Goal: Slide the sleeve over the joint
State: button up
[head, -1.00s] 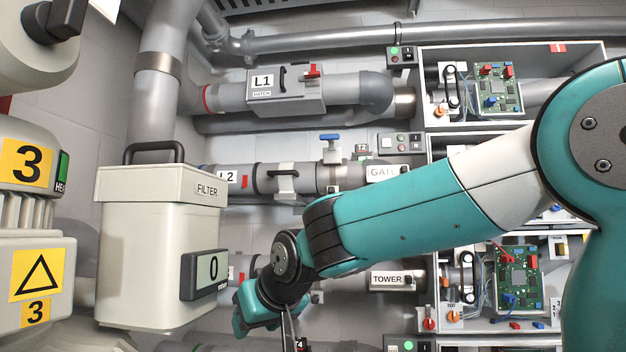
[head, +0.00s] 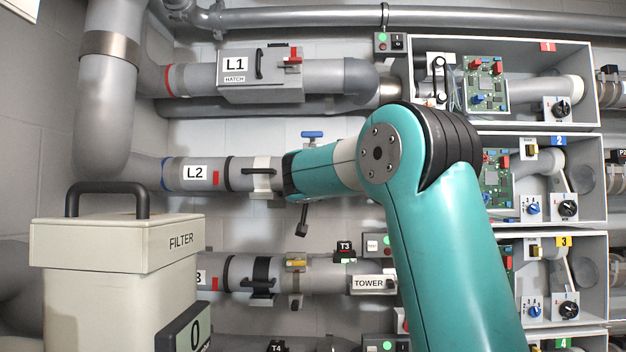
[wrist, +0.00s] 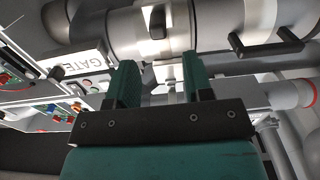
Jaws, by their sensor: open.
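The task's sleeve is not labelled. On the L2 pipe (head: 190,173) in the head view, a pale band with a dark handle (head: 262,172) sits just left of my forearm; it may be the sleeve. In the wrist view a dark bar handle (wrist: 265,45) stands out from a pipe at the upper right, and a GATE label (wrist: 78,66) is at the left. My gripper (wrist: 157,76) is open and empty, its two green fingers apart just below the pipe in the picture. I cannot tell which part is the joint. In the head view my arm hides the GATE end.
The FILTER box (head: 115,245) stands at the lower left in front of the pipes. A blue valve lever (head: 312,135) rises above my forearm. The L3 pipe and TOWER label (head: 368,282) lie below. Open cabinets with circuit boards (head: 485,84) fill the right side.

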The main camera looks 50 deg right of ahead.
jog(key=p+x, duration=0.3)
jog(key=x, duration=0.3)
jog(key=shift+w+d+r, duration=0.15)
jog(key=shift+d, duration=0.2)
jog(key=shift+w+d+p, duration=0.35)
jog(key=shift+w+d, duration=0.1)
jog(key=shift+f, duration=0.2)
grip_shut()
